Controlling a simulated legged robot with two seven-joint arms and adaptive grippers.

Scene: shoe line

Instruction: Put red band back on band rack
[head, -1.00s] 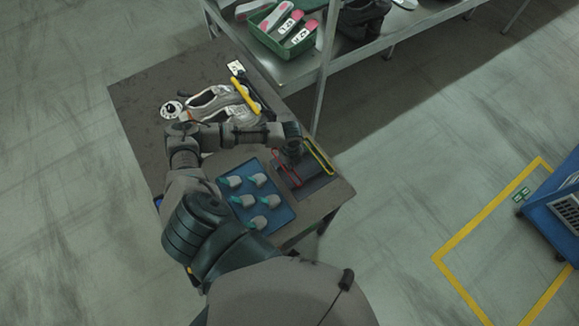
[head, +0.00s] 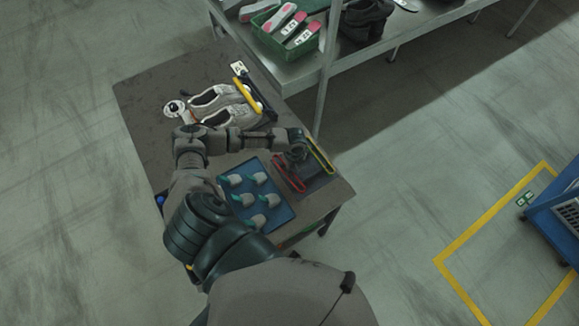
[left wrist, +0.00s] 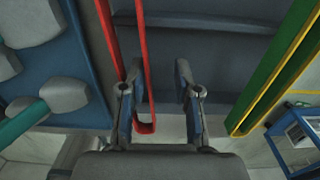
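The red band (head: 286,177) is a narrow loop at the left side of a dark flat area on the table. In the left wrist view the red band (left wrist: 145,60) runs down to a rounded end beside my left gripper (left wrist: 160,95). Its two fingers are apart with an empty gap; the left finger overlaps the loop, and I cannot tell if it touches. In the head view my left gripper (head: 297,158) is above the dark area, between the red band and a yellow-green band (head: 320,155). I cannot tell surely which part is the band rack. My right gripper is out of view.
A blue tray (head: 283,213) with several grey and teal pieces lies left of the red band. A metal shelf (head: 300,72) holds a green bin (head: 284,38).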

